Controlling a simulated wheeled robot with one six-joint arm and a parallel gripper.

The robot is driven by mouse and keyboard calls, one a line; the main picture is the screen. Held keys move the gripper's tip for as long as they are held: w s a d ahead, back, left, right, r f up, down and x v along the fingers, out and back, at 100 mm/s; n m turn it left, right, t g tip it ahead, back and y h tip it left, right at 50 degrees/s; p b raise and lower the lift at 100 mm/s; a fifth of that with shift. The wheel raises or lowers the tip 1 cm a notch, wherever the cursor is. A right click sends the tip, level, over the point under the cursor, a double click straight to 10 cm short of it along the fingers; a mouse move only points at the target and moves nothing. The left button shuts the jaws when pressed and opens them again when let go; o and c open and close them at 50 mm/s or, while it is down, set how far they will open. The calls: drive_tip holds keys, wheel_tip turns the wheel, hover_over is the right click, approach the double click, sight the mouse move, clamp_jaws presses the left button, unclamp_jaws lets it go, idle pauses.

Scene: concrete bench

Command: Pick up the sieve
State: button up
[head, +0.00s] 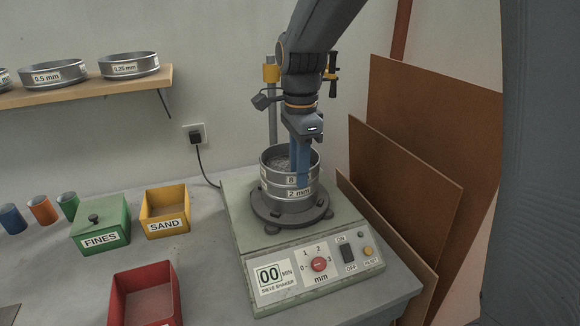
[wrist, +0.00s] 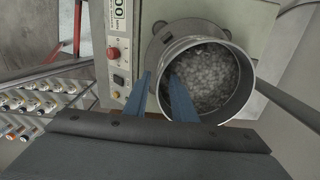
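The sieve (head: 273,169) is a round metal ring labelled 8 and mm, stacked on a 2 mm sieve (head: 272,189) on the shaker. In the wrist view the top sieve (wrist: 240,97) holds grey gravel (wrist: 205,75). My gripper (head: 301,178) points down at the sieve's right front side, with its blue fingers partly covering the label. In the wrist view my gripper (wrist: 159,77) is open, one finger outside the rim and the other over the inside. The sieve wall lies between them; I cannot tell whether either finger touches it.
The sieve shaker (head: 255,262) has a front panel with a red knob. To its left stand a yellow SAND box (head: 180,197), a green FINES box (head: 118,220) and a red box (head: 122,290). Brown boards (head: 430,130) lean at the right. A shelf (head: 100,89) holds more sieves.

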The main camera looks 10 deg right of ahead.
drive_tip(key=shift+f, duration=0.25)
clamp_jaws()
drive_tip(key=shift+r, duration=0.1)
idle(1.2)
